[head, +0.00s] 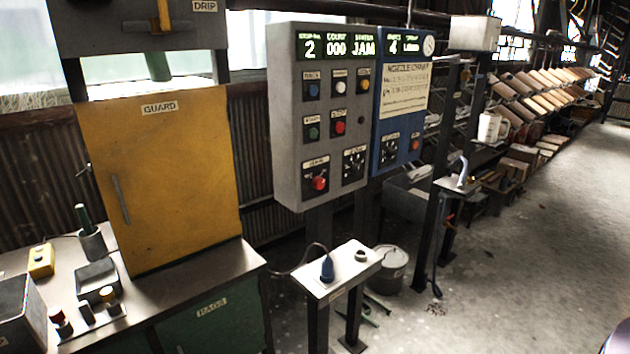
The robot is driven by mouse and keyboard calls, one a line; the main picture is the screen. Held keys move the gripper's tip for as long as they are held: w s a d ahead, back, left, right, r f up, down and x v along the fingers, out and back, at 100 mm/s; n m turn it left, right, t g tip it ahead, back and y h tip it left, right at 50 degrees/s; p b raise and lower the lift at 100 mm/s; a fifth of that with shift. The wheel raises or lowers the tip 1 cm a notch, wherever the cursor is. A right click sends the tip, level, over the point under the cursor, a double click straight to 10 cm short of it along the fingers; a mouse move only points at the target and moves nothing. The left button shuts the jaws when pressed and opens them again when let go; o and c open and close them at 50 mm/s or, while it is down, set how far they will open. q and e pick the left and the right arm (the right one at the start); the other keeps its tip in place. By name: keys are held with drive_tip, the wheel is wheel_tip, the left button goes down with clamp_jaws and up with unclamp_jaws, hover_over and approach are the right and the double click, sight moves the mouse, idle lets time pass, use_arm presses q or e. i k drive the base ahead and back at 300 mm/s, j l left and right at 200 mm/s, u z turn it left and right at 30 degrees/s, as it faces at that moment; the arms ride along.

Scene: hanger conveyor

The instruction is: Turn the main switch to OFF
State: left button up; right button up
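A grey control panel (287,110) stands at the middle of the head view. A red rotary knob (318,183) sits at its lower left, under a small label that looks like MAIN but is too blurred to be sure. I cannot tell which position the knob points to. Beside it is a black dial (353,165). Above are several small buttons, including a green one (313,132) and a red one (340,127). The panel's display (336,45) reads 2, 000 and JAM.
A blue panel (386,150) with a paper notice adjoins on the right. A yellow GUARD door (160,180) stands left, above a cluttered bench. A small white stand (335,280) with a blue-handled tool and a grey bucket (390,270) stand below the panel. Open floor lies to the right.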

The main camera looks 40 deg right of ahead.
sight(318, 182)
drive_tip(key=z, duration=1.25)
